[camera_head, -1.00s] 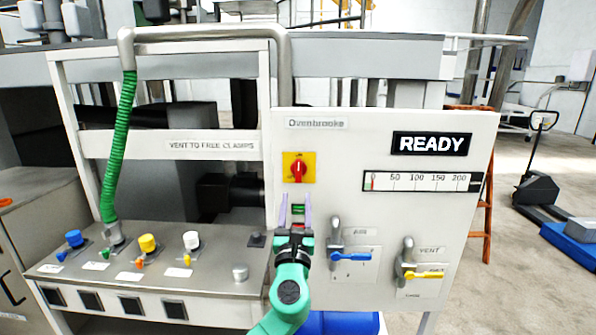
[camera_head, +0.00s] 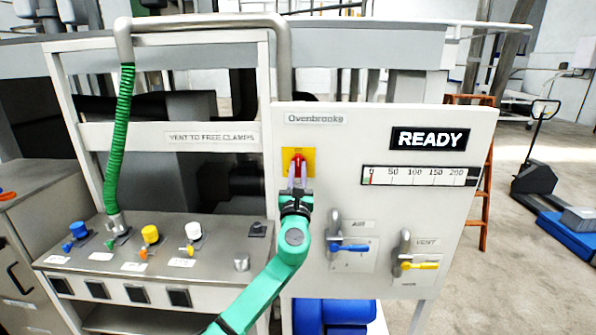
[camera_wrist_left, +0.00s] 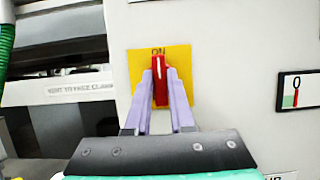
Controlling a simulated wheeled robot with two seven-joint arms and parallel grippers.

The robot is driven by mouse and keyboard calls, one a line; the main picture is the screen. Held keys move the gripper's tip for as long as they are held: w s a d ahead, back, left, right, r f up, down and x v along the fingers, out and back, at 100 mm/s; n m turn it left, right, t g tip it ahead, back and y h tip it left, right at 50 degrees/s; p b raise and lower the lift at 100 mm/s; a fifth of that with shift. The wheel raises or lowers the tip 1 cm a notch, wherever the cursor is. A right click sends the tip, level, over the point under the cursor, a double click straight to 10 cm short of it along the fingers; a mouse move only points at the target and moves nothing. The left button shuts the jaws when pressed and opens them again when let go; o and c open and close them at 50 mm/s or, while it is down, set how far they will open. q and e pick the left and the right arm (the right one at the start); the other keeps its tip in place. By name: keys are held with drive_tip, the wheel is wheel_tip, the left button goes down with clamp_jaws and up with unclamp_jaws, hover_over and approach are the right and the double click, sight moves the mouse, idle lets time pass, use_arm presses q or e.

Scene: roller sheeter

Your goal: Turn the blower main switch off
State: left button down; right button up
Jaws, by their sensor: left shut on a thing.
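The blower main switch is a red rotary handle (camera_head: 297,160) on a yellow plate (camera_head: 288,154), high on the left part of the white panel. In the left wrist view the red handle (camera_wrist_left: 160,84) stands upright, with "ON" printed above it on the yellow plate (camera_wrist_left: 180,56). My left gripper (camera_head: 298,178) reaches up to the switch from below. Its two pale purple fingers (camera_wrist_left: 159,92) lie on either side of the handle and are shut on it. The lower part of the yellow plate is partly hidden by the fingers. My right gripper is not in view.
The panel also carries a READY display (camera_head: 430,139), a gauge (camera_head: 420,176), and the AIR (camera_head: 348,245) and VENT (camera_head: 416,264) levers to the lower right. A console with coloured knobs (camera_head: 150,234) and a green hose (camera_head: 119,145) stands at the left.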

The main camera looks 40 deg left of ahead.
use_arm(q)
drive_tip(key=shift+f+n+g+y+b, duration=0.15)
drive_tip(key=shift+n+g+y+b, duration=0.35)
drive_tip(key=shift+n+b, duration=0.7)
drive_tip(key=n+g+y+b, duration=0.1)
drive_tip(key=n, duration=0.3)
drive_tip(key=shift+g, duration=0.3)
drive_tip(key=n+g+y+b, duration=0.1)
drive_tip(key=n, duration=0.3)
drive_tip(key=shift+w+d+g+b, duration=0.1)
drive_tip(key=shift+g+b, duration=0.3)
drive_tip(key=n+g+b, duration=0.1)
drive_tip(key=n, duration=0.2)
drive_tip(key=shift+g, duration=0.3)
drive_tip(key=n, duration=0.2)
drive_tip(key=n+g, duration=0.1)
drive_tip(key=n, duration=0.1)
drive_tip(key=shift+r+n+g+b, duration=0.2)
drive_tip(key=shift+n+g+b, duration=0.1)
drive_tip(key=shift+b, duration=0.1)
drive_tip(key=n+g+h, duration=0.1)
drive_tip(key=n, duration=0.3)
drive_tip(key=shift+n, duration=0.4)
